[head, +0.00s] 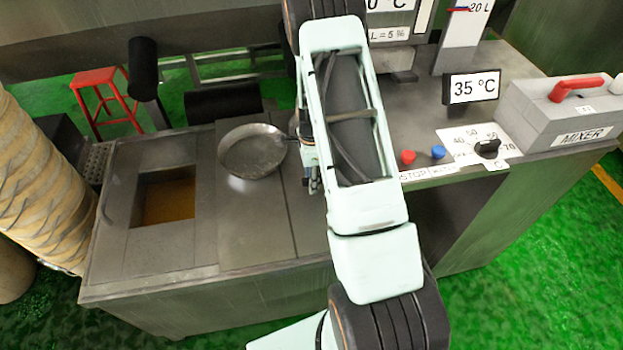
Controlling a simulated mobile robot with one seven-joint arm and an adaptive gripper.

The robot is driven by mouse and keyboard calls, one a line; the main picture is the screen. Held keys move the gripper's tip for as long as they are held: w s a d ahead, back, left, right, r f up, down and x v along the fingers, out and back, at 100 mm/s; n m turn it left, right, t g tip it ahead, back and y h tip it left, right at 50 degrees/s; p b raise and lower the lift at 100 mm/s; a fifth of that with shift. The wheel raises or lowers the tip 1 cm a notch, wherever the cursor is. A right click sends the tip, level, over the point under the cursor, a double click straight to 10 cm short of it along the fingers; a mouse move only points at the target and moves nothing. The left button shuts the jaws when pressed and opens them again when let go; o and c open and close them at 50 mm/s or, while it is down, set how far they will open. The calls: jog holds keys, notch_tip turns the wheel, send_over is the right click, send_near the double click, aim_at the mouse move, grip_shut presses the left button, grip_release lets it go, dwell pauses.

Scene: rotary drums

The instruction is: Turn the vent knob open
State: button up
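No knob that I can identify as the vent knob shows in the head view. The one knob I can make out is a black knob (487,147) on a white temperature dial (465,145) at the right. My pale green arm rises through the middle of the view and covers part of the counter. Small dark and pale parts show at the arm's left edge, beside the pan. They may belong to my gripper, but its fingers cannot be made out. Whether it is open, shut or holding anything is hidden.
A metal pan (252,151) sits on the grey counter (150,247), right of a square opening (165,200). Red (408,157) and blue (438,152) buttons, a 35 °C sign (473,88) and a mixer box (560,112) with a red lever (576,88) stand right of my arm.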

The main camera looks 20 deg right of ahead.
jog(key=shift+c, duration=0.2)
grip_shut()
jog(key=n+b, duration=0.2)
jog(key=n, duration=0.1)
jog(key=shift+f+n, duration=0.1)
jog(key=shift+n, duration=0.3)
jog(key=n+b, duration=0.2)
jog(key=n, duration=0.3)
jog(key=shift+n+b, duration=0.3)
jog(key=shift+b, duration=0.1)
jog(key=n+b, duration=0.1)
jog(key=n, duration=0.3)
jog(key=shift+n+b, duration=0.5)
jog(key=shift+n, duration=1.9)
